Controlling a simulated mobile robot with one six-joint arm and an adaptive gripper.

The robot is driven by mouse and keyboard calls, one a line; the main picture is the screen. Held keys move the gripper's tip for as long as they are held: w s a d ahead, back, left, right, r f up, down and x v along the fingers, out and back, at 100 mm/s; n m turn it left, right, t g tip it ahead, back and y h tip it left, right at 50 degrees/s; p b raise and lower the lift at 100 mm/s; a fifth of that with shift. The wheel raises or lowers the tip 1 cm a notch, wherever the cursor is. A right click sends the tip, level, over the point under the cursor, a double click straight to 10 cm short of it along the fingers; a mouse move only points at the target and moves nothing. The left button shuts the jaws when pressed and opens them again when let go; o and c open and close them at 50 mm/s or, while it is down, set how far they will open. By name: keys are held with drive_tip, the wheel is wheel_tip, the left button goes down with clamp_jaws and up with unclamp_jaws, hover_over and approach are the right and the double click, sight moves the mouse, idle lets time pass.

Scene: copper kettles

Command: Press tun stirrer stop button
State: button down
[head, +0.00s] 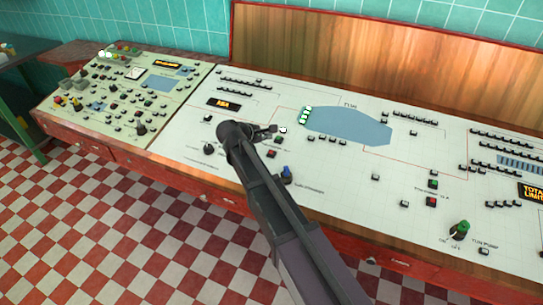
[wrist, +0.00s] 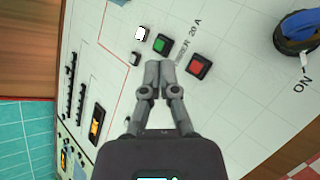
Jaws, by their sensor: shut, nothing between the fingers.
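A red square button (wrist: 199,66) sits on the pale control panel, beside a green square button (wrist: 162,44). A partly readable label ending in "20 A" runs next to them. The head view also shows the red button (head: 271,154) and the green button (head: 278,139), near a blue knob (head: 286,173) with a "Tun stirrer" label. My gripper (wrist: 153,66) is shut and empty. In the wrist view its fingertips appear just below the green button and left of the red one. Whether they touch the panel cannot be told.
The blue knob (wrist: 297,30) is at the upper right of the wrist view. A lit white lamp (wrist: 141,34) and a small black switch (wrist: 135,59) are near the fingertips. A blue tun diagram (head: 350,127) and many small switches cover the panel.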

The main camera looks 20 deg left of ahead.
sight(269, 154)
drive_tip(key=shift+w+f+b, duration=0.2)
drive_tip(key=shift+f+b, duration=0.8)
drive_tip(key=shift+f, duration=0.1)
drive_tip(key=shift+w+f+b, duration=0.25)
drive_tip(key=shift+f+b, duration=0.7)
drive_tip(key=shift+f, duration=0.1)
drive_tip(key=shift+w+f+b, duration=0.2)
drive_tip(key=shift+f+b, duration=0.8)
drive_tip(key=shift+f, duration=0.1)
drive_tip(key=shift+w+f+b, duration=0.2)
drive_tip(key=shift+f+b, duration=0.55)
drive_tip(key=shift+r, duration=0.1)
idle(0.3)
drive_tip(key=shift+s+r+p, duration=0.15)
drive_tip(key=shift+r+p, duration=0.55)
drive_tip(key=shift+p, duration=0.1)
drive_tip(key=shift+s+r+p, duration=0.25)
drive_tip(key=shift+r+p, duration=1)
drive_tip(key=shift+s+r+p, duration=0.25)
drive_tip(key=shift+r+p, duration=0.95)
